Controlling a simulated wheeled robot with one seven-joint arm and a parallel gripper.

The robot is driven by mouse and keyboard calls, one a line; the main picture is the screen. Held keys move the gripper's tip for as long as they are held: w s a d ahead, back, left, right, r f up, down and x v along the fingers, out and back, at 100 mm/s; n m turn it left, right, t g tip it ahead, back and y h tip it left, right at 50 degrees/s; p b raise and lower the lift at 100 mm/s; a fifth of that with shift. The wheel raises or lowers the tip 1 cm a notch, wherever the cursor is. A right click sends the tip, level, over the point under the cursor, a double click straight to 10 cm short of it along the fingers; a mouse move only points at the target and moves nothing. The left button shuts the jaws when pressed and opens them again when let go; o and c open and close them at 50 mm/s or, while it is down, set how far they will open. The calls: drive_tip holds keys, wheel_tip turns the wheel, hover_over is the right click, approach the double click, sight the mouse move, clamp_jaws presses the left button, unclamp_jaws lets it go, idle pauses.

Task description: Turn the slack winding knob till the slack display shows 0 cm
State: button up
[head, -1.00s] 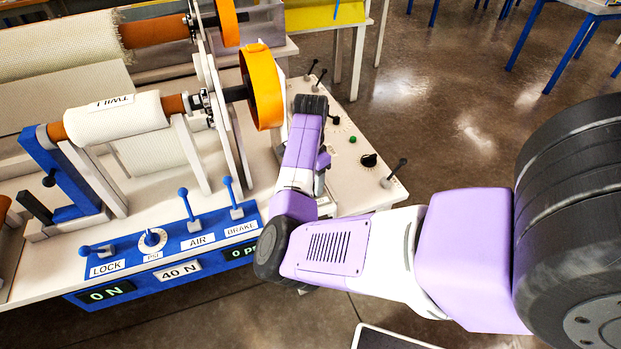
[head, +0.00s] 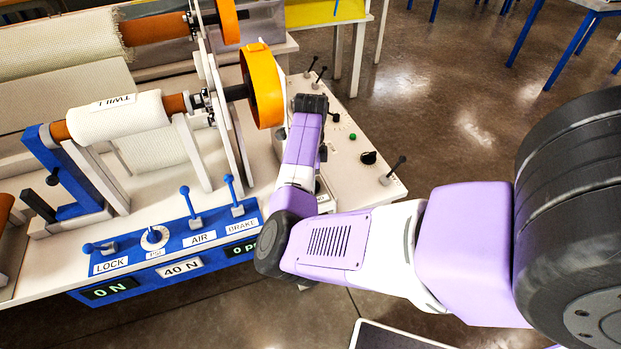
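An orange wheel (head: 262,88) sits on the axle end of the roll labelled TWILL (head: 117,113). A black round knob (head: 368,158) is on the white panel at the right; I cannot tell which knob is the slack winding one. No display reading in cm is visible. My arm's purple wrist reaches up beside the orange wheel, over the white panel, and covers part of it. My gripper fingers are hidden, so their state and any contact are not shown.
A blue control strip (head: 128,265) carries levers, a dial and displays reading 0 N and 0 psi. Black-handled levers (head: 394,170) and a green button (head: 352,137) stand on the white panel (head: 345,192). Open floor lies right of the table.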

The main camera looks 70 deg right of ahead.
idle(0.3)
drive_tip(key=o, duration=1.4)
